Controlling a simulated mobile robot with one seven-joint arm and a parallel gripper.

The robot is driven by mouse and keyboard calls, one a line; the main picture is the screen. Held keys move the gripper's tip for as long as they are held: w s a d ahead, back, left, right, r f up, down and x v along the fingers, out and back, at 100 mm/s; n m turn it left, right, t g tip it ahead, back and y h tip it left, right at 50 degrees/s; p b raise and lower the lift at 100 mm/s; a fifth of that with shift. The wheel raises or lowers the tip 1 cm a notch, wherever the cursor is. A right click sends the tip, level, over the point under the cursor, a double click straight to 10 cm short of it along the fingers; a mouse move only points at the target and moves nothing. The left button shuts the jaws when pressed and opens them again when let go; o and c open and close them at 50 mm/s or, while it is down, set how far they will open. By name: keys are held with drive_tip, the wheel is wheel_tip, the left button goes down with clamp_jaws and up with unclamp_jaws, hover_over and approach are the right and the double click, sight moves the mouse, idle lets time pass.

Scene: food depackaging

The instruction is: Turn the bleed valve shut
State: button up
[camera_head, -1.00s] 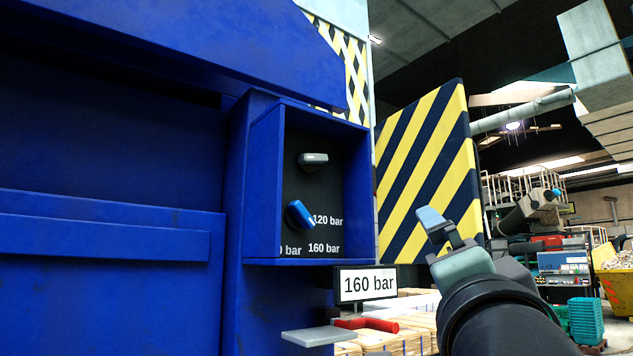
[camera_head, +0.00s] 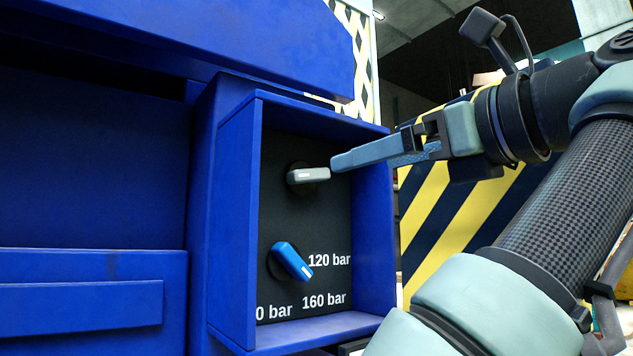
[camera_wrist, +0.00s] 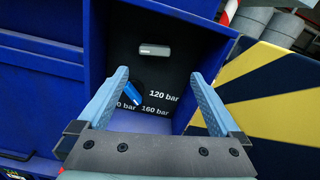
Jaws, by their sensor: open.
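A grey lever handle (camera_head: 308,176) lies about level on the dark panel inside a blue box (camera_head: 374,235). A blue knob (camera_head: 292,261) sits below it, slanting down to the right, beside pressure marks. No label names either one as the bleed valve. My gripper (camera_head: 338,163) is at the box opening, its fingertips just right of the grey handle in the head view. In the wrist view my gripper (camera_wrist: 159,76) has its fingers wide apart and empty. The grey handle (camera_wrist: 154,50) shows ahead between them, and the blue knob (camera_wrist: 131,94) lies lower, near the left finger.
The box's side walls stand around the panel and limit sideways room. Printed marks (camera_head: 324,300) read 120 bar and 160 bar, with another partly cut off. A yellow-and-black striped panel (camera_head: 440,225) stands to the right behind my arm. Blue machine housing (camera_head: 85,215) fills the left.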

sight(314, 169)
drive_tip(key=p+x, duration=0.2)
drive_tip(key=x, duration=0.1)
drive_tip(key=p+x, duration=0.2)
drive_tip(key=x, duration=0.1)
drive_tip(key=a+r+p+x, duration=0.1)
drive_tip(key=p+x, duration=0.1)
drive_tip(key=x, duration=0.1)
drive_tip(key=shift+s, duration=0.25)
drive_tip(key=shift+p+x, duration=0.7)
drive_tip(key=shift+x, duration=0.25)
drive_tip(key=shift+s, duration=0.3)
drive_tip(key=c, duration=0.6)
drive_tip(key=shift+d, duration=0.1)
drive_tip(key=c, duration=0.7)
